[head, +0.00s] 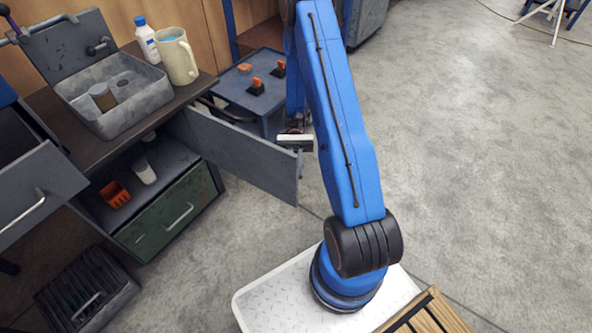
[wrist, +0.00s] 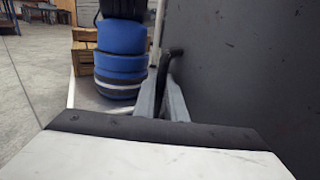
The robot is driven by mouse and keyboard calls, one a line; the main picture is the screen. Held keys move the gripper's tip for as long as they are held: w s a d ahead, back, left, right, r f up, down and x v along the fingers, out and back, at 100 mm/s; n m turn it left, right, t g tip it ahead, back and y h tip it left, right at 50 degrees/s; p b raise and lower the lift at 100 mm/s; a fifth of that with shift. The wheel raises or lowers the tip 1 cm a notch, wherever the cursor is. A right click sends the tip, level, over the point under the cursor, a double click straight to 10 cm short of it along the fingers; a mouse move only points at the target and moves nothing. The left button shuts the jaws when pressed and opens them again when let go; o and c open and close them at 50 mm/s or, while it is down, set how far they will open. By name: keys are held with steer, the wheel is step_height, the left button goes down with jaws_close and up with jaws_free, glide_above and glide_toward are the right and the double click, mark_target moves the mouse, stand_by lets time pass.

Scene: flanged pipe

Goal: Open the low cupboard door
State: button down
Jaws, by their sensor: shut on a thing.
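The low cupboard's grey door (head: 245,160) stands swung out wide from the cupboard, with the shelf space inside showing.
Inside are an orange holder (head: 115,194), a white cup (head: 144,172) and a green drawer (head: 165,212). A blue-grey table (head: 240,92) stands behind the door.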

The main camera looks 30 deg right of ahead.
steer(key=shift+w+d, duration=0.1)
steer(key=shift+d, duration=0.05)
steer(key=c, duration=2.1)
jaws_free()
steer(key=shift+w, duration=0.1)
steer(key=v, duration=1.7)
steer(key=shift+d, duration=0.15)
steer(key=shift+r, duration=0.1)
